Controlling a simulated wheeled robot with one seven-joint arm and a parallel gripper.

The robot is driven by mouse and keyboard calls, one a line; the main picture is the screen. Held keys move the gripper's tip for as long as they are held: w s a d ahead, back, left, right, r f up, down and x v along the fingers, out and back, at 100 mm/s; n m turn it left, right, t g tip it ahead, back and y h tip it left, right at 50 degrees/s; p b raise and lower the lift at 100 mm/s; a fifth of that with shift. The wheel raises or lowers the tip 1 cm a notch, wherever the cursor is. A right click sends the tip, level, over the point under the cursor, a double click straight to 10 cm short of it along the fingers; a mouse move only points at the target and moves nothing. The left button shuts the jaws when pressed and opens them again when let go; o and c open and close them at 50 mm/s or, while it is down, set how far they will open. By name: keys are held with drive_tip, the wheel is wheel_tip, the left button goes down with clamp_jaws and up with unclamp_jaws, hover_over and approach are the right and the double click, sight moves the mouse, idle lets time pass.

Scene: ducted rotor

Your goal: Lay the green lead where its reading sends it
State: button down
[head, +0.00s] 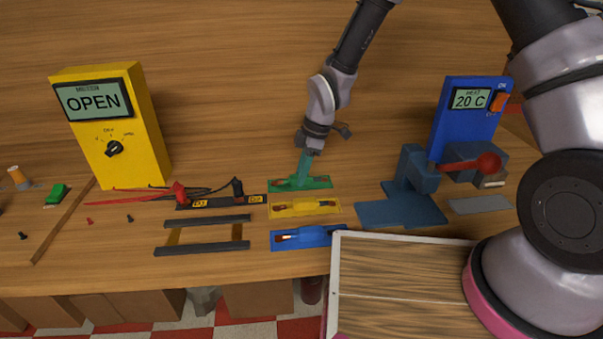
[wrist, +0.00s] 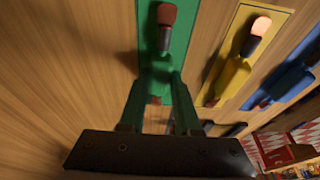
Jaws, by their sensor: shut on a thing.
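My gripper (head: 303,180) reaches down onto the green plate (head: 322,182) on the bench. Its two green fingers (wrist: 160,82) are shut on the green lead (wrist: 162,50), which lies along that plate. The lead's dark collar and red-brown tip stick out beyond the fingers. The yellow meter (head: 140,125) reads OPEN. Its red and black probes (head: 180,192) rest near a dark strip with yellow labels.
A yellow lead on a yellow plate (head: 333,207) and a blue lead on a blue plate (head: 322,239) lie in front. A dark two-rail rack (head: 205,249) stands left. A blue vise (head: 415,170) and a blue unit (head: 452,115) reading 20 C stand right. A framed wooden tray (head: 400,290) is nearest.

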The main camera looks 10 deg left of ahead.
sight(313, 178)
drive_tip(key=shift+f, duration=0.15)
drive_tip(key=c, duration=0.6)
unclamp_jaws()
drive_tip(key=s+v, duration=0.1)
drive_tip(key=v, duration=1.1)
drive_tip(key=w+d+r+m+t+h, duration=0.15)
drive_tip(key=d+r+m+t, duration=0.25)
drive_tip(key=d+r+m, duration=1)
drive_tip(key=s+d+r+m+t, duration=0.1)
drive_tip(key=s+d+r+m, duration=0.2)
drive_tip(key=s+d+r, duration=0.1)
drive_tip(key=s+d+r+m+t, duration=0.1)
drive_tip(key=s+d+r+m, duration=0.3)
drive_tip(key=d, duration=0.3)
drive_tip(key=s+d+r+m+t, duration=0.2)
drive_tip(key=s+d+r+m, duration=0.2)
drive_tip(key=d+r, duration=0.1)
drive_tip(key=shift+d+r+y, duration=0.25)
drive_tip(key=shift+r, duration=0.1)
